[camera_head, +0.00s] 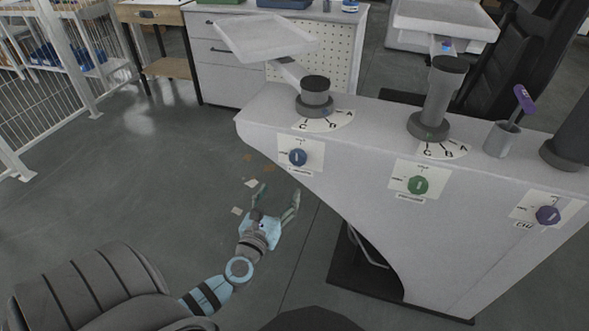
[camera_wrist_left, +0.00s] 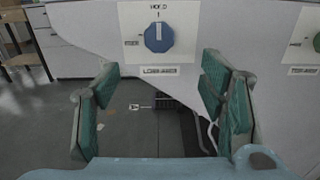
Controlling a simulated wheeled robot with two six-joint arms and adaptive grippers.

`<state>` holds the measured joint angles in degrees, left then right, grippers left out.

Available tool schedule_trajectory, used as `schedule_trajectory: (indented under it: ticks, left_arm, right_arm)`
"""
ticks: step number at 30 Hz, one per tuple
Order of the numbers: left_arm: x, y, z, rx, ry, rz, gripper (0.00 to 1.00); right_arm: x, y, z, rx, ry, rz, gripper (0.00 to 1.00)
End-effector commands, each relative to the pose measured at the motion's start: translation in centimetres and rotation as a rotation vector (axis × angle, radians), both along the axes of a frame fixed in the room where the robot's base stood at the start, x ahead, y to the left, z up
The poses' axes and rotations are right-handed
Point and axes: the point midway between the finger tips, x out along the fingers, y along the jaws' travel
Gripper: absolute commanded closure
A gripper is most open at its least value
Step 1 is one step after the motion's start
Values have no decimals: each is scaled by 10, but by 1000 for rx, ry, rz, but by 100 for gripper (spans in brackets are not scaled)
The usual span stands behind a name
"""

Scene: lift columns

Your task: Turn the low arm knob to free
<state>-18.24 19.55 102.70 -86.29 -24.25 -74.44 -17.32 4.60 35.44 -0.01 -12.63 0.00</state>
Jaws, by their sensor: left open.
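The low arm knob is the blue knob (camera_head: 298,157) on a white label plate on the white bench's front face, below the left column. In the left wrist view the blue knob (camera_wrist_left: 159,37) shows large at the top centre. Its plate reads HOLD at the top, with a mark line, and a second, blurred label on the left. The knob's grip bar looks upright, toward HOLD. My left gripper (camera_head: 277,198) is open and empty, below and to the left of the knob and apart from it. Its green fingers (camera_wrist_left: 163,110) stand wide apart in the left wrist view. My right gripper is not in view.
A green knob (camera_head: 418,185) and a purple knob (camera_head: 547,215) sit further right on the bench front (camera_head: 365,225). Columns with lettered dials stand on top, the left one carrying a white tray (camera_head: 262,36). Free floor (camera_head: 130,170) lies left.

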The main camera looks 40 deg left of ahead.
Motion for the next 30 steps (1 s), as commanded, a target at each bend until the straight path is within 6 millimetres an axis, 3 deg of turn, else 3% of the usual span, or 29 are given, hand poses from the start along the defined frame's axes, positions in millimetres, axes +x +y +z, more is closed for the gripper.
schedule_trajectory:
  ticks: [9,15,25,26,30]
  left_arm:
    - [81,29,1,-9,-1,3,36]
    - [117,42,0,-9,1,3,36]
    - [126,44,1,-10,3,2,36]
    - [126,44,1,-11,2,2,37]
    - [125,44,1,-11,2,2,60]
  right_arm:
    - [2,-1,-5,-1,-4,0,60]
    - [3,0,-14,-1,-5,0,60]
    - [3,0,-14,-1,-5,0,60]
    - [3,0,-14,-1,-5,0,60]
    - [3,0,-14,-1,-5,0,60]
